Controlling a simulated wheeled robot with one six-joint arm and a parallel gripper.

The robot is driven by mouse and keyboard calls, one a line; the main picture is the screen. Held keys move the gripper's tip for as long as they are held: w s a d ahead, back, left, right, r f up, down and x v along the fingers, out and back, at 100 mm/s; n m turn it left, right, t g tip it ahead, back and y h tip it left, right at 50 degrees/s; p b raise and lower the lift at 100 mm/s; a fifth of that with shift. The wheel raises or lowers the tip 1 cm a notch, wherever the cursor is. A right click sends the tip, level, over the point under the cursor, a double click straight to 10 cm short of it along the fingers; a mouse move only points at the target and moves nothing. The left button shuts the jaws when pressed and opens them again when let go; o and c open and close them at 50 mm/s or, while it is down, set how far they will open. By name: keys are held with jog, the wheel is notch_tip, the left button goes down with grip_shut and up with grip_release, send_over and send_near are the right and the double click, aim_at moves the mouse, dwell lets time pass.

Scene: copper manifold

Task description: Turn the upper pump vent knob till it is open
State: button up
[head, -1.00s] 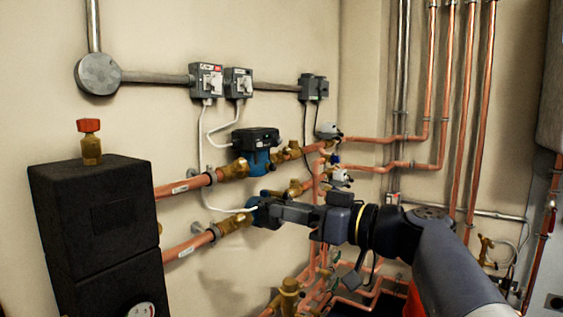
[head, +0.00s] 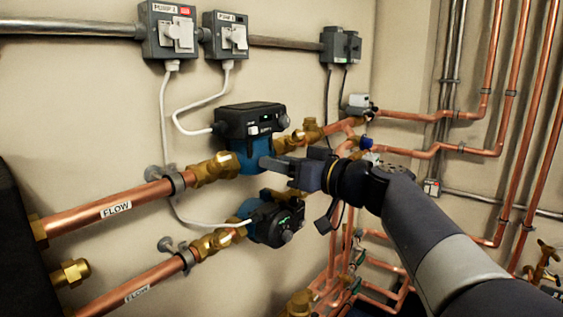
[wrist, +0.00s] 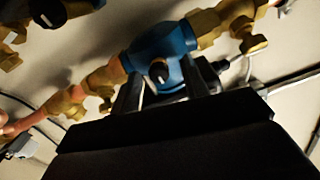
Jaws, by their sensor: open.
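The upper pump (head: 232,155) has a blue body and a black control head, and sits on the upper copper line. Its blue body also shows in the wrist view (wrist: 176,42). A small dark vent knob (wrist: 158,72) with a pale mark is on the front of that body. In the head view my gripper hides it. My gripper (head: 268,163) is open, its fingertips close in front of the blue body. In the wrist view its two fingers (wrist: 161,80) stand on either side of the knob, with nothing held. I cannot tell whether they touch it.
The lower pump (head: 268,222) sits just below my gripper. Brass valves (head: 215,168) and copper pipes (head: 120,208) flank both pumps. Switch boxes (head: 170,32) with white cables (head: 190,122) are on the wall above. A black insulated block (head: 20,250) stands at left.

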jog(key=shift+w, duration=0.1)
jog(key=shift+c, duration=0.5)
grip_shut()
jog(key=shift+m, duration=0.3)
jog(key=shift+f+m+p, duration=0.15)
jog(key=shift+m+p, duration=0.3)
jog(key=shift+m, duration=8.25)
